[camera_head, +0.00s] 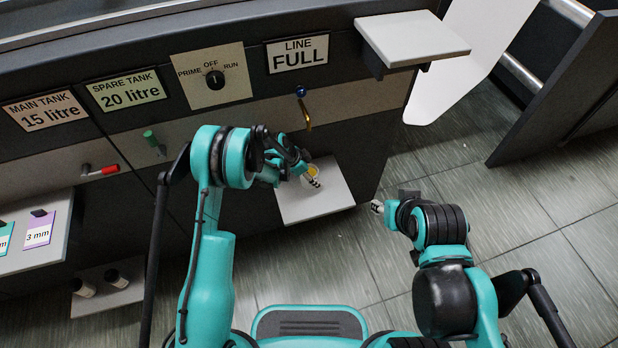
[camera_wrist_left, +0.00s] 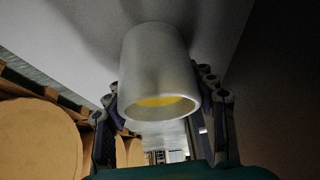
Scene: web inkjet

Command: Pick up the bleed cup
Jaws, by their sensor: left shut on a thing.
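The bleed cup (camera_wrist_left: 158,75) is a pale grey cup with yellow inside, between the fingers of my left gripper (camera_wrist_left: 160,112) in the left wrist view. In the head view, the left gripper (camera_head: 304,176) is shut on the cup (camera_head: 312,170) over the low white shelf (camera_head: 325,203), and the fingers and wrist partly hide it. I cannot tell whether the cup touches the shelf. My right gripper (camera_head: 378,207) is to the right of the shelf, apart from the cup, too small to tell if open.
A brass spout (camera_head: 307,115) with a blue knob hangs above the low shelf. A white upper shelf (camera_head: 412,38) juts out at upper right. A red-handled valve (camera_head: 100,171) and a green knob (camera_head: 151,139) are on the panel at left. Floor at right is clear.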

